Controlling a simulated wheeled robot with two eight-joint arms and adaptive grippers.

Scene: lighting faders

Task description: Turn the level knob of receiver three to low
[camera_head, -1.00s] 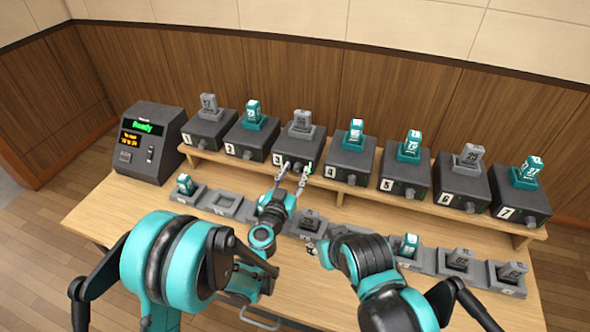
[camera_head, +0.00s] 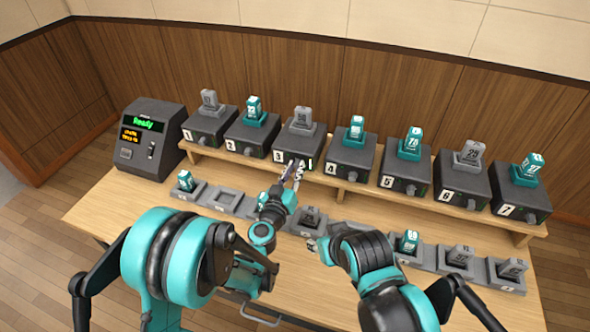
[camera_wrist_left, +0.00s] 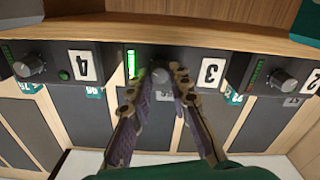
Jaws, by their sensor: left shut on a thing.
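Receiver three (camera_head: 300,142) is a dark box on the raised shelf, marked 3, with a grey handset on top. My left gripper (camera_head: 296,170) is at its front face. In the left wrist view the gripper (camera_wrist_left: 157,78) is shut on the level knob (camera_wrist_left: 155,74) of receiver three, which the fingers mostly hide. How the knob is turned cannot be seen. A lit green level bar (camera_wrist_left: 131,63) shows beside the fingers, and the 3 label (camera_wrist_left: 211,72) is on the other side. My right gripper (camera_head: 317,246) is low over the table, partly hidden by its arm; its jaws are unclear.
Receiver two (camera_head: 252,135) and receiver four (camera_head: 350,157) stand close on either side along the shelf. A row of charging cradles (camera_head: 228,201) lies in front, some holding handsets. A console (camera_head: 150,140) reading Ready is at the left. The table's front left is clear.

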